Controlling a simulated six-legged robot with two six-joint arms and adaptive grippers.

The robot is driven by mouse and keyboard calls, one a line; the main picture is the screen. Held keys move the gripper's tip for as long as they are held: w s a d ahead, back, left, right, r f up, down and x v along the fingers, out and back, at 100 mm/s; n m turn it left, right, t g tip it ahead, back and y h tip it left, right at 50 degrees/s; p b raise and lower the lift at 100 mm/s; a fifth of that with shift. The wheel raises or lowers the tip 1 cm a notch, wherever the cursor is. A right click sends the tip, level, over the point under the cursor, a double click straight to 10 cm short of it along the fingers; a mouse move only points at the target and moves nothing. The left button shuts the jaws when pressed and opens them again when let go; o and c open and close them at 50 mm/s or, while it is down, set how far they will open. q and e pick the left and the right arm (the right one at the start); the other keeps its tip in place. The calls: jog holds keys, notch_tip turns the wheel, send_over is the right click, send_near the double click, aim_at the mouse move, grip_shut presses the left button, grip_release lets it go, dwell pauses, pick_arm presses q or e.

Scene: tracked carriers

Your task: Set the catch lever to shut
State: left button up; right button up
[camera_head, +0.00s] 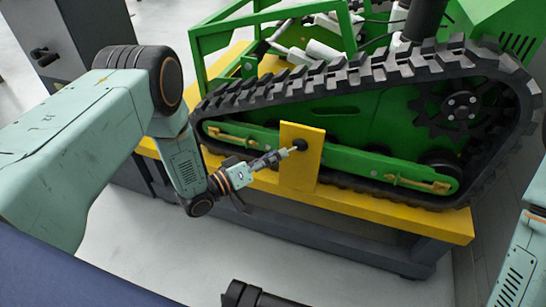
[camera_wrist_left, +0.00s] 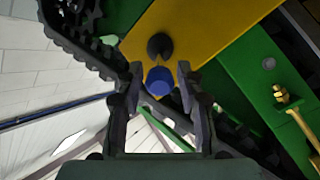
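A yellow plate (camera_head: 301,170) stands upright against the green side of the tracked carrier, with a black round mount (camera_head: 300,144) on it. In the left wrist view the mount (camera_wrist_left: 160,45) shows as a dark oval, with a blue round knob (camera_wrist_left: 160,82) just in front of it, apparently the catch lever's end. My left gripper (camera_head: 281,155) points at the mount from the left. In the left wrist view its fingers (camera_wrist_left: 160,90) stand apart on both sides of the knob; firm contact is not visible. The lever's exact angle is hard to tell. My right gripper is not in view.
The carrier's black track (camera_head: 370,70) runs above and around the plate. The carrier rests on a yellow-topped bench (camera_head: 400,219). Yellow handles (camera_head: 417,183) sit on the green side rail. Grey floor (camera_head: 150,240) lies free in front of the bench.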

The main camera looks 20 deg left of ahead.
pick_arm(q)
grip_shut()
